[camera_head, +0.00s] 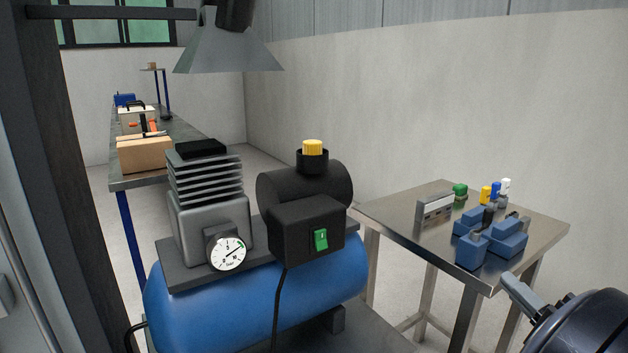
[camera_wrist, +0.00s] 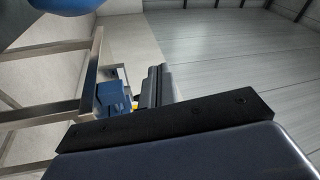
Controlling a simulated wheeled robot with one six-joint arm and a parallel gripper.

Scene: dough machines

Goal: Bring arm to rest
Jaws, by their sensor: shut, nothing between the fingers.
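My gripper (camera_head: 509,281) is at the lower right of the head view, in front of the metal table (camera_head: 400,207). Its grey fingers point up and left, and the dark round end of my arm is behind them. The wrist view shows the fingers (camera_wrist: 158,76) side by side, shut, with nothing between them. The gripper appears free of the table, but its exact distance from the table edge cannot be told. Most of my arm is out of view.
A blue compressor (camera_head: 250,315) with a gauge and green switch stands at front centre. The table holds a blue vise-like device (camera_head: 472,250) and small coloured parts. A long workbench (camera_head: 190,130) with a cardboard box (camera_head: 145,155) is at back left. A lamp shade (camera_head: 228,50) hangs above.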

